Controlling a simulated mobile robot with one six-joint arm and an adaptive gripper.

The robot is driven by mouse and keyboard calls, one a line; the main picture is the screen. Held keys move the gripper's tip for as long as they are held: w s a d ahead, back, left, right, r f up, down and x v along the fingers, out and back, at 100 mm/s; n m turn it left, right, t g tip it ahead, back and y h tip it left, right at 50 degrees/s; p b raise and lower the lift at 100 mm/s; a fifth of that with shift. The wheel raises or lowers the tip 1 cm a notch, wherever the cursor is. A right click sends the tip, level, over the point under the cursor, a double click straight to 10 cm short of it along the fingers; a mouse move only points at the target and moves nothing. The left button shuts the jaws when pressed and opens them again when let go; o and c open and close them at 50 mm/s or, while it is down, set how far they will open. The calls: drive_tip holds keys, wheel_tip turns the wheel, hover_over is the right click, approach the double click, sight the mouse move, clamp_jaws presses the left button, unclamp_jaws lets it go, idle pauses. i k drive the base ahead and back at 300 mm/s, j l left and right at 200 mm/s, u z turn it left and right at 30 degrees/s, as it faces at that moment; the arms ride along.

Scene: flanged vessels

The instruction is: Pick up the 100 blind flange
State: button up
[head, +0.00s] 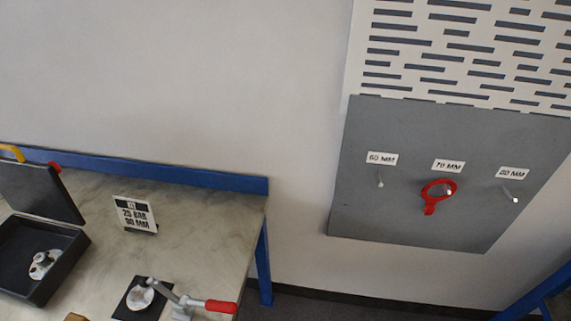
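My gripper is not in view. No part can be read as the 100 blind flange; no such marking shows. A white-grey flanged part (43,263) lies in the open black case (70,266) at the left of the workbench. A pale round disc (140,297) sits on a black pad (122,311) at the bench's front, beside a toggle clamp (181,307) with a red handle. I cannot tell whether either is the blind flange.
A small sign (134,214), apparently reading 25 BAR 90 MM, stands on the workbench (205,235). A grey wall board (400,217) has pegs labelled in MM; a red ring (430,208) hangs on the middle one. Blue framing (540,296) shows at lower right.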

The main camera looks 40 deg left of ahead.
sight(43, 262)
drive_tip(key=u, duration=3.35)
drive_tip(key=i+j+u, duration=0.25)
drive_tip(key=j+u, duration=0.15)
drive_tip(key=i+j+u, duration=0.3)
drive_tip(key=j+u, duration=0.15)
drive_tip(key=i+j+u, duration=0.4)
drive_tip(key=i+l+z, duration=0.1)
drive_tip(key=i+z, duration=0.25)
drive_tip(key=z, duration=0.15)
drive_tip(key=i+z, duration=0.35)
drive_tip(key=z, duration=0.15)
drive_tip(key=i+j+z, duration=0.15)
drive_tip(key=i+z, duration=0.3)
drive_tip(key=i+l+z, duration=0.1)
drive_tip(key=i+z, duration=0.15)
drive_tip(key=z, duration=0.2)
drive_tip(key=i+z, duration=0.25)
drive_tip(key=z, duration=0.2)
